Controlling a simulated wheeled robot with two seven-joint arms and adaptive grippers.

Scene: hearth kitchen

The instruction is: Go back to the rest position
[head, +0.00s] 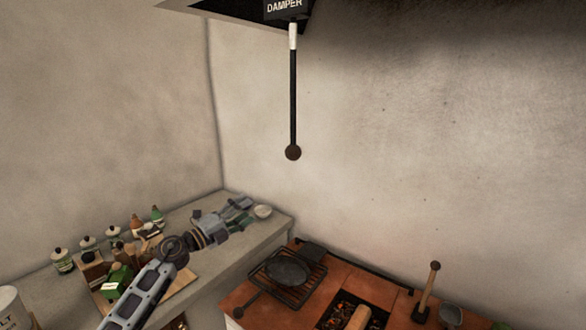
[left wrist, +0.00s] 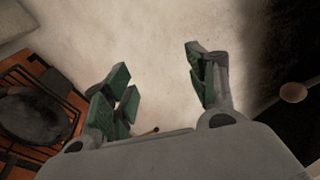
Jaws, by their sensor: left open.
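My left gripper (head: 240,212) reaches in from the lower left of the head view, over the grey counter. In the left wrist view its green-padded fingers (left wrist: 160,95) are spread apart, with nothing between them but the plain wall behind. The damper rod (head: 293,95) hangs from the hood with a round brown knob (head: 293,152) at its lower end, apart from the gripper. A round brown knob also shows at the right of the left wrist view (left wrist: 293,92). My right gripper is in neither view.
The orange stove (head: 245,292) carries a dark pan (head: 288,270) on a rack, glowing coals and a wooden-handled tool (head: 429,290). Air before the wall is clear.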

